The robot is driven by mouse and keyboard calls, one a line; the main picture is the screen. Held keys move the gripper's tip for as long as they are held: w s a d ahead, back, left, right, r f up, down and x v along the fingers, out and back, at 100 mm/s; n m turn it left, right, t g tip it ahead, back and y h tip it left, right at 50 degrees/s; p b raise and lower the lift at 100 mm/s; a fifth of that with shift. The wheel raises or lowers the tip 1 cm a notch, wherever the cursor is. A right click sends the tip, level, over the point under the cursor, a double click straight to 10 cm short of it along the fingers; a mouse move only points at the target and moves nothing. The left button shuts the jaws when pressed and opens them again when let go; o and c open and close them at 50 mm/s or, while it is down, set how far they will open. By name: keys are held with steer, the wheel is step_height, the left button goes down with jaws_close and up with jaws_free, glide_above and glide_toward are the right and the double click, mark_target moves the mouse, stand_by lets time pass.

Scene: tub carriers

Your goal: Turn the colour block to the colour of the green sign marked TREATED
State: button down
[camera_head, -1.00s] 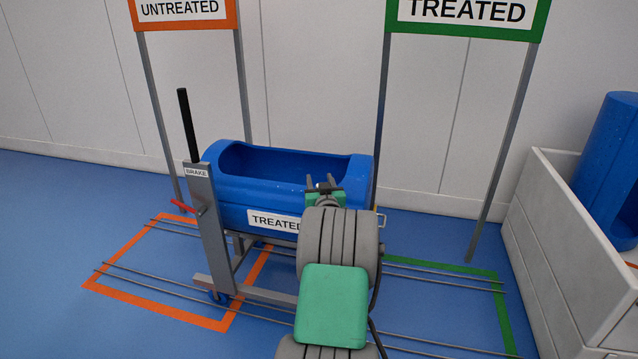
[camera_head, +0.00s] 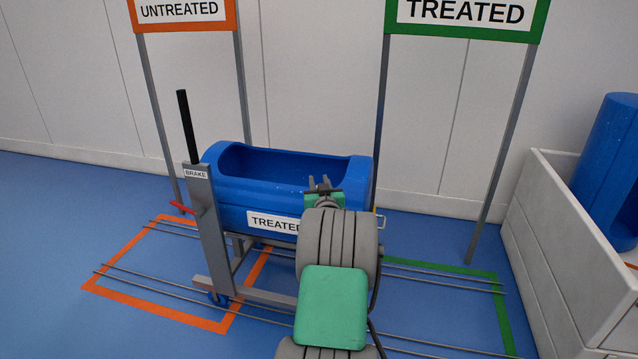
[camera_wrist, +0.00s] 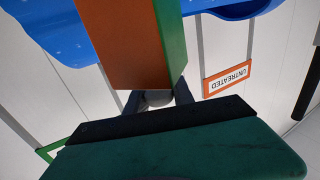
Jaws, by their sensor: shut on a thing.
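The colour block (camera_wrist: 128,45) fills the top of the wrist view, with a broad orange face and a narrower green face at its right. A small grey round knob (camera_wrist: 158,98) shows at its near end. My gripper (camera_wrist: 159,96) is shut on this knob, one dark finger on each side. In the head view my gripper (camera_head: 319,184) is in front of the blue tub (camera_head: 230,188), and the block is not visible there. The green TREATED sign (camera_head: 466,14) stands at the back right.
The tub carries a TREATED label and sits on a grey carrier over rails (camera_head: 150,290). An upright brake lever (camera_head: 187,125) stands at its left. The orange UNTREATED sign (camera_head: 181,12) is at the back left. A pale bin (camera_head: 560,240) stands at the right.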

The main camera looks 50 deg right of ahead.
steer(key=shift+f+y+b, duration=0.2)
steer(key=shift+y+b, duration=0.1)
steer(key=shift+b, duration=0.45)
steer(key=shift+f+n+t+y+b, duration=0.2)
steer(key=shift+n+t+y+b, duration=0.35)
steer(key=shift+b, duration=0.6)
steer(key=n+t+y+b, duration=0.1)
steer(key=b, duration=0.1)
steer(key=n+t+y+b, duration=0.1)
steer(key=y+b, duration=0.1)
steer(key=shift+w+a+f+n, duration=0.1)
steer(key=shift+w+a+n, duration=0.05)
steer(key=shift+a+n, duration=0.1)
steer(key=n+y, duration=0.1)
steer(key=t+y+b, duration=0.1)
steer(key=n+y+b, duration=0.1)
steer(key=y, duration=0.1)
steer(key=shift+w+a+r+n+t, duration=0.15)
steer(key=shift+a+r+n+t, duration=0.1)
steer(key=shift+a+r+n, duration=0.1)
steer(key=shift+a+r+n+y+p, duration=0.2)
steer(key=shift+n+y+p, duration=0.3)
steer(key=shift+y, duration=0.35)
steer(key=shift+w+a+n+y+p, duration=0.1)
steer(key=shift+a+n+y+p, duration=0.1)
steer(key=shift+n+y+p, duration=0.7)
steer(key=shift+a+f+y, duration=0.1)
steer(key=shift+y, duration=0.4)
